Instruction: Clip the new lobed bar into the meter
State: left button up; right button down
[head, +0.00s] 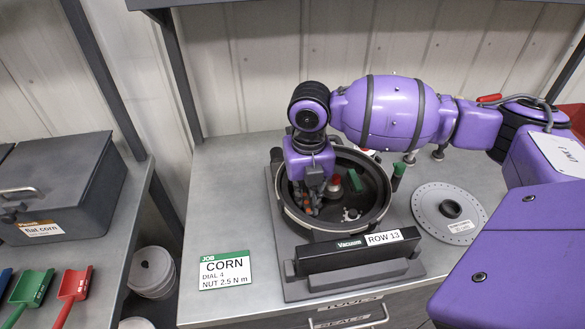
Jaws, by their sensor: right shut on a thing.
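The meter (283,208) is a round dark open housing on a grey stand, with a ROW 13 label at its front. My right gripper (311,208) points down into the left part of the housing. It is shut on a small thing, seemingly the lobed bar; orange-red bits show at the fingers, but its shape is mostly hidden. Inside the housing are a red-capped hub (335,183), a green block (353,182) and a small pale lobed piece (350,214). I cannot tell whether the held thing touches the housing wall. My left gripper is not in view.
A grey perforated disc (430,201) lies on the bench right of the meter. A dark flat corn bin (62,180) and coloured scoops (74,284) are on the left bench.

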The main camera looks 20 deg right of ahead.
aim_at(306, 200)
jog(key=shift+f, duration=0.1)
dwell(0.3)
jog(key=c, duration=1.7)
grip_release()
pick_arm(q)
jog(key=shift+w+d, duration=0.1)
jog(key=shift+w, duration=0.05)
pick_arm(e)
jog(key=shift+c, duration=0.2)
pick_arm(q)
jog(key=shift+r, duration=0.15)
